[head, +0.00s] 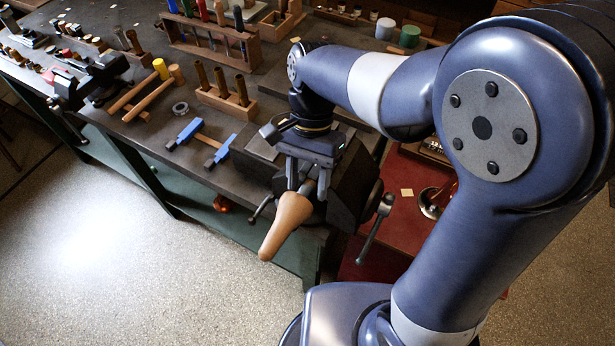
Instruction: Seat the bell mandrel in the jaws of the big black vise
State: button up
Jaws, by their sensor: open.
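The bell mandrel (287,224) is a tan, tapered piece with a rounded end. It juts out past the bench's front edge, tilted toward the lower left. The big black vise (352,187) stands at the bench's front right corner, with its steel handle bar hanging at the right. My gripper (307,184) points down over the vise, open, with one finger on each side of the mandrel's upper end. My gripper and wrist hide much of the vise jaws. I cannot tell whether the mandrel's upper end sits between the jaws or whether a finger touches it.
Blue-headed clamps (202,142), a wooden block with brass rods (224,98) and mallets (148,92) lie left of the vise. A smaller black vise (92,80) is at the far left. A red surface (402,203) lies right of the big vise. The floor in front is clear.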

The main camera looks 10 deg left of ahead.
jog(key=shift+w+r, duration=0.1)
jog(key=v, duration=1)
jog(key=shift+r+b, duration=0.3)
jog(key=shift+b, duration=0.1)
jog(key=p+x, duration=0.1)
jog(key=x, duration=0.9)
jog(key=shift+f, duration=0.15)
jog(key=shift+f+b, duration=0.3)
jog(key=shift+r, duration=0.15)
